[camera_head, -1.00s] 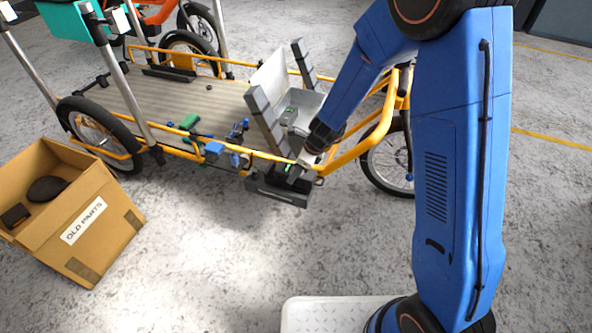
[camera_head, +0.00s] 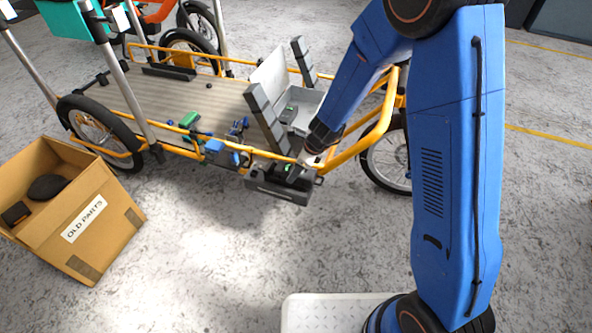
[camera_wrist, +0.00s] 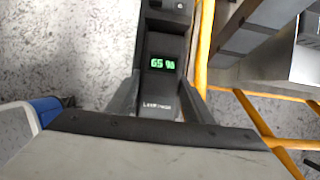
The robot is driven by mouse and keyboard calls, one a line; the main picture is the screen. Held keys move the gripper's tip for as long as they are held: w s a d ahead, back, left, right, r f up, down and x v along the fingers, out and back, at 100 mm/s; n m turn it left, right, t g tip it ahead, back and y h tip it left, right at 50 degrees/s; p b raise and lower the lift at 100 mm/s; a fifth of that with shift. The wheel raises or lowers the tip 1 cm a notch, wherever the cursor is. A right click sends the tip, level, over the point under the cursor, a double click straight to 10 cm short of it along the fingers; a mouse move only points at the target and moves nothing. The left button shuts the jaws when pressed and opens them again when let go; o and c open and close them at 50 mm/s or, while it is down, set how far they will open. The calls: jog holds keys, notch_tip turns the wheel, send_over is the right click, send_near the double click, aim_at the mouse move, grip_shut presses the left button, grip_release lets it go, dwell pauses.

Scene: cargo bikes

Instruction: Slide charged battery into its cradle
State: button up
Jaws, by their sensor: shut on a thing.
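The battery (camera_wrist: 160,85) is black with a lit green charge display, and it lies between my gripper's fingers in the wrist view. My gripper (camera_wrist: 157,103) is shut on it, one dark finger on each side. In the head view my gripper (camera_head: 302,166) is low at the cargo bike's near side, where the battery's green light shows. The black cradle (camera_head: 280,191) is below the bike's yellow side rail. The battery is at the cradle, largely hidden by my gripper; how deep it sits I cannot tell.
The yellow-framed cargo bike (camera_head: 180,95) has a grey open box (camera_head: 308,106) on its deck, holding a device with a green light. A cardboard box labelled OLD PARTS (camera_head: 110,232) stands at the left. Blue and green clamp-like items are near the rail.

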jog(key=shift+s+d+f, duration=0.1)
jog(key=shift+f, duration=0.2)
